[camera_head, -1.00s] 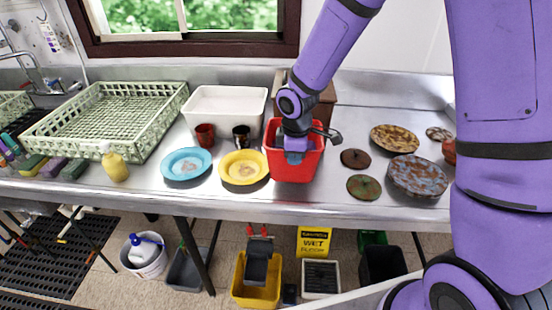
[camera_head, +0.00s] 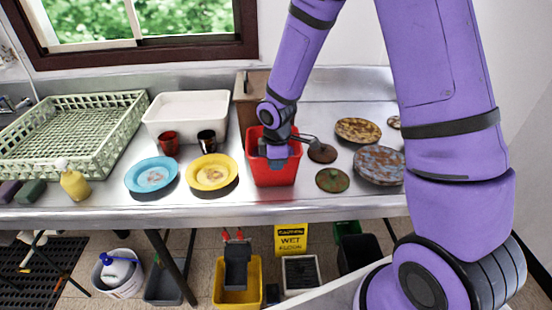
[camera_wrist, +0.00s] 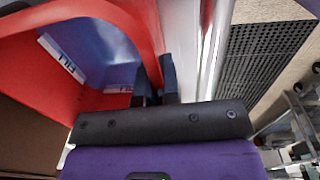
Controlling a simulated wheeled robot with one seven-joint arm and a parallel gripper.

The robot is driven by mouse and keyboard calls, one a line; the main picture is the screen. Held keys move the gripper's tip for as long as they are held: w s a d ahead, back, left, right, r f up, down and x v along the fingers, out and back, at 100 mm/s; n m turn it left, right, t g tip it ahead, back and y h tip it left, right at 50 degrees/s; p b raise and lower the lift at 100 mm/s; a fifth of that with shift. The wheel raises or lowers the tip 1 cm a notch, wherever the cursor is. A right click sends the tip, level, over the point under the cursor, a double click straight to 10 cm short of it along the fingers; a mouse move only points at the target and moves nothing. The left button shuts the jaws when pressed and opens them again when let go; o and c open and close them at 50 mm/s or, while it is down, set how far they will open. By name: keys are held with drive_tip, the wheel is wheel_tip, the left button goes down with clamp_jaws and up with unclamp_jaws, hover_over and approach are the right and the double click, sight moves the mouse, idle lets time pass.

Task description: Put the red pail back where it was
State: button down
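The red pail (camera_head: 273,172) is upright at the front of the steel counter, right of the yellow plate (camera_head: 212,173). I cannot tell whether its base touches the counter. My gripper (camera_head: 279,153) points down at the pail, with its wrist covering part of the opening. In the wrist view, my gripper's dark fingers (camera_wrist: 155,82) are shut on the wall of the red pail (camera_wrist: 120,14), one on each side. The pail's blue-looking inside and white labels show there too.
Left stand a blue plate (camera_head: 152,175), two cups, a white tub (camera_head: 187,106) and a green rack (camera_head: 122,128). A brown box (camera_head: 245,92) is behind. A brown lid (camera_head: 322,153), green lid (camera_head: 332,180) and plates lie close right. Bins stand on the floor below.

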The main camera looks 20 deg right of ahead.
drive_tip(key=shift+f, duration=0.1)
drive_tip(key=c, duration=1.3)
unclamp_jaws()
drive_tip(key=shift+c, duration=0.2)
wheel_tip(320, 180, up, 12)
drive_tip(key=s+r, duration=0.1)
drive_tip(key=s+d+r+m+t, duration=0.1)
drive_tip(key=s+d+r+m, duration=0.1)
drive_tip(key=s+r+m, duration=0.35)
drive_tip(key=s+d+r+m+t, duration=0.1)
drive_tip(key=s+d+r+m, duration=0.15)
drive_tip(key=s+r, duration=0.5)
drive_tip(key=s+d+r+m+t, duration=0.2)
drive_tip(key=s+r+m, duration=0.4)
drive_tip(key=s, duration=0.5)
drive_tip(key=shift+s+d+r, duration=0.2)
drive_tip(key=shift+d, duration=0.25)
